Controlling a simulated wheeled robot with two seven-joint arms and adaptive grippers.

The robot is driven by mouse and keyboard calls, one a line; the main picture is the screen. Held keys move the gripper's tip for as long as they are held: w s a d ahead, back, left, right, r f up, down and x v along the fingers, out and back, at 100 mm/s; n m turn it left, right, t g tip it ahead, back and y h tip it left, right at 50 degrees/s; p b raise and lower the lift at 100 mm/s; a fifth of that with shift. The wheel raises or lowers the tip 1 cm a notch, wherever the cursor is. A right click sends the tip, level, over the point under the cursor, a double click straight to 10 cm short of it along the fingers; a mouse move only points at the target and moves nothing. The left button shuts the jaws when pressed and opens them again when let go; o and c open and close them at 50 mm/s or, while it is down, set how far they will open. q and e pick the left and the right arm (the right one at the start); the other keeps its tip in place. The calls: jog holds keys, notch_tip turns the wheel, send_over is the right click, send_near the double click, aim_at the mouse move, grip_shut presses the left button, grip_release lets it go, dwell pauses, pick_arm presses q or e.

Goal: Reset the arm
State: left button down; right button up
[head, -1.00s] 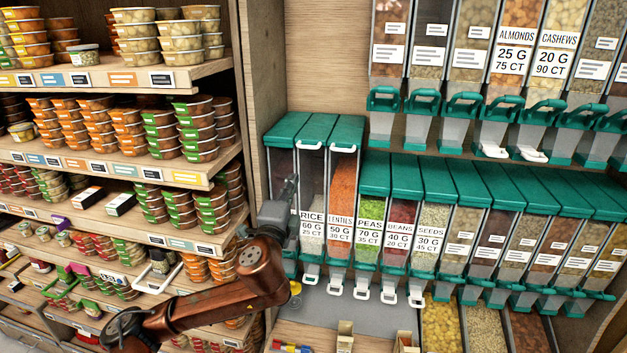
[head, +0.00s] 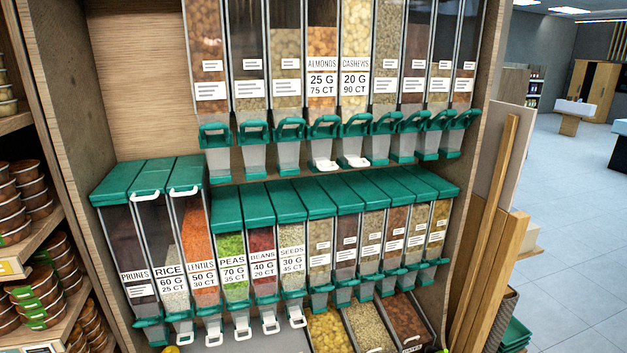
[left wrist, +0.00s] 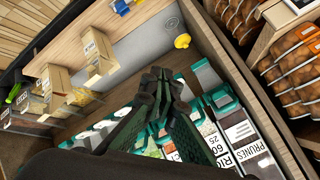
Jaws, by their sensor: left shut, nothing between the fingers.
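My left gripper (left wrist: 160,82) shows in the left wrist view with its dark fingers together, shut and empty. It points over the lower row of dispensers and the grey counter. My left arm does not show in the head view now, and neither does my right gripper. The head view shows the lower dispensers, among them prunes (head: 129,240), rice (head: 170,265), lentils (head: 196,245) and peas (head: 232,250), with green lids. The prunes dispenser also shows in the left wrist view (left wrist: 240,133).
Upper dispensers (head: 322,45) hang above the lower row. Stacked food tubs (head: 40,290) fill a shelf at left. Small boxes (left wrist: 97,50) and a yellow round item (left wrist: 182,41) lie around the counter (left wrist: 140,45). Open floor (head: 560,180) shows at right.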

pick_arm(q)
jog(key=s+d+f+n+g+h, duration=0.1)
jog(key=s+d+f+n+g, duration=0.15)
jog(key=s+f, duration=0.65)
jog(key=s+d+f+n+g+h, duration=0.1)
jog(key=s+d+f+n+g, duration=0.15)
jog(key=s+f, duration=0.65)
jog(key=s+d+f+g+b, duration=0.1)
jog(key=s+f+b, duration=0.15)
jog(key=f, duration=1.35)
jog(key=s+f+b, duration=0.2)
jog(key=f+b, duration=0.1)
jog(key=f, duration=1.4)
jog(key=s+f+g+b, duration=0.1)
jog(key=s+f+b, duration=0.4)
jog(key=s+f, duration=1.5)
notch_tip(320, 180, down, 2)
jog(key=shift+f+g+h, duration=0.25)
jog(key=shift+g+h, duration=0.15)
